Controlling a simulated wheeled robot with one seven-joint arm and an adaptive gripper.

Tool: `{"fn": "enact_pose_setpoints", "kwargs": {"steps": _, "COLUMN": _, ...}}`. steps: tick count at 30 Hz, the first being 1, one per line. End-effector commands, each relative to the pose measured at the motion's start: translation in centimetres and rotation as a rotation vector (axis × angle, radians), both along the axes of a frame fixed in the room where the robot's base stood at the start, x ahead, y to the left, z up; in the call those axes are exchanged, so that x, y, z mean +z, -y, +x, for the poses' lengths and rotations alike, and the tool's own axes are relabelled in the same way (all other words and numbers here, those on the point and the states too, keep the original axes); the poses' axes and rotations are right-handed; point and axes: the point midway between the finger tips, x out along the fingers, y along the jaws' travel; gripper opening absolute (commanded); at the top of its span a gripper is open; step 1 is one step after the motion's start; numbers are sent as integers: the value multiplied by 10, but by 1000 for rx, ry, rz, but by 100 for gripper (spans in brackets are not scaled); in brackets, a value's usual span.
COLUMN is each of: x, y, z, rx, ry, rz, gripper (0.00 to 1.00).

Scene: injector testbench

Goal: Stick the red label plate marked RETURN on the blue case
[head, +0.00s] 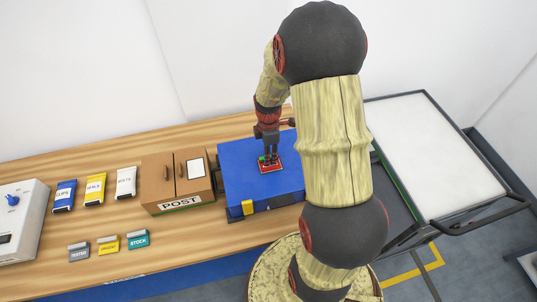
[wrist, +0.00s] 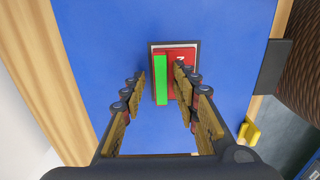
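The red label plate (head: 272,168) lies on the top face of the blue case (head: 239,178), inside a dark rectangular outline. In the wrist view the red plate (wrist: 183,56) has an upright green bar on its left part, and its lettering is mostly hidden. My gripper (head: 269,157) points down over the plate. In the wrist view the fingers of my gripper (wrist: 160,75) stand apart on either side of the green bar, with gaps visible between. The blue case (wrist: 103,50) fills most of that view.
A brown POST cabinet (head: 157,186) stands left of the case. Grey (head: 79,252), yellow (head: 109,244) and teal (head: 138,239) label plates lie on the wooden bench (head: 60,160). Blue, yellow and white packets lie behind them. A white-topped cart (head: 425,150) is at the right.

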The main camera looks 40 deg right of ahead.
Motion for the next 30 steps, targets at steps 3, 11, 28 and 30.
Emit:
{"fn": "enact_pose_setpoints", "kwargs": {"steps": 3, "x": -1, "y": 0, "z": -1, "rx": 0, "ry": -2, "rz": 1, "gripper": 33}}
{"fn": "enact_pose_setpoints", "kwargs": {"steps": 11, "x": 5, "y": 0, "z": 0, "rx": 0, "ry": -1, "rz": 0, "gripper": 33}}
{"fn": "enact_pose_setpoints", "kwargs": {"steps": 28, "x": 104, "y": 0, "z": 1, "rx": 0, "ry": 1, "rz": 0, "gripper": 33}}
{"fn": "enact_pose_setpoints", "kwargs": {"steps": 30, "x": 111, "y": 0, "z": 1, "rx": 0, "ry": 1, "rz": 0, "gripper": 33}}
